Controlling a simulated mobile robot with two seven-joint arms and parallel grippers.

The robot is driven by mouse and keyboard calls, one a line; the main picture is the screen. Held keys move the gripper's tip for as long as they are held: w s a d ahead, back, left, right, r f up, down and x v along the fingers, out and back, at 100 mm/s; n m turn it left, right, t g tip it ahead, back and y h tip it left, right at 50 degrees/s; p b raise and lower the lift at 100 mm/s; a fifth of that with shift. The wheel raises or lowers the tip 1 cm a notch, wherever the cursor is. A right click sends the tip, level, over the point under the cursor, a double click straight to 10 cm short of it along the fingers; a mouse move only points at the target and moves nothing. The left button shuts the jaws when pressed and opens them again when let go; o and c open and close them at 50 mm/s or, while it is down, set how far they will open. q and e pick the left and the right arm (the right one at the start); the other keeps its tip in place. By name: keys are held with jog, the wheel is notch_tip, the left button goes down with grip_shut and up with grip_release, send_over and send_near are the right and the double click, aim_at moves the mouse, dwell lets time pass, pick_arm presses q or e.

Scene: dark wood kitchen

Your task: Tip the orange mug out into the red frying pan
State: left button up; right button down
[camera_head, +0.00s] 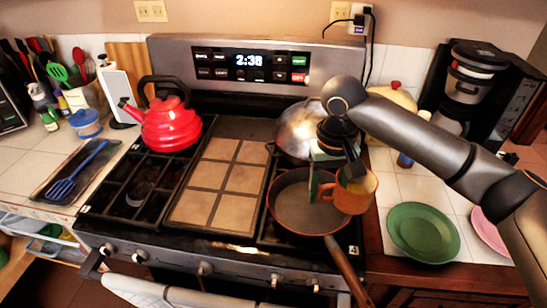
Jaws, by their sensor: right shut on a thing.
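The orange mug (350,197) is held above the right rim of the red frying pan (294,205), and it looks tilted toward the pan. My right gripper (328,186) comes down from the upper right and is shut on the mug at its left side. The pan sits on the stove's front right burner with its handle pointing toward the front right. The part of the pan I can see inside looks dark and empty. The mug's contents are hard to make out. My left gripper is not in view.
A metal pot (298,132) stands behind the pan. A red kettle (168,124) sits at the back left of the stove. A green plate (423,232) and a pink plate (490,230) lie on the right counter. A coffee maker (470,84) stands at the back right.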

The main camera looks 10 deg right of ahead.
jog(key=w+a+r+t+y, duration=0.1)
jog(key=w+a+t+y, duration=0.1)
jog(key=w+a, duration=0.7)
jog(key=shift+w+a+r+y, duration=0.15)
jog(key=shift+w+a+y, duration=0.2)
jog(key=shift+w, duration=0.3)
jog(key=shift+t+y, duration=0.35)
jog(key=shift+t, duration=0.05)
dwell(0.4)
jog(key=y, duration=0.1)
jog(key=t, duration=0.1)
jog(key=r+t+y, duration=0.1)
jog(key=shift+s+d+r+y, duration=0.1)
jog(key=shift+s+d+y, duration=0.15)
jog(key=shift+y, duration=0.05)
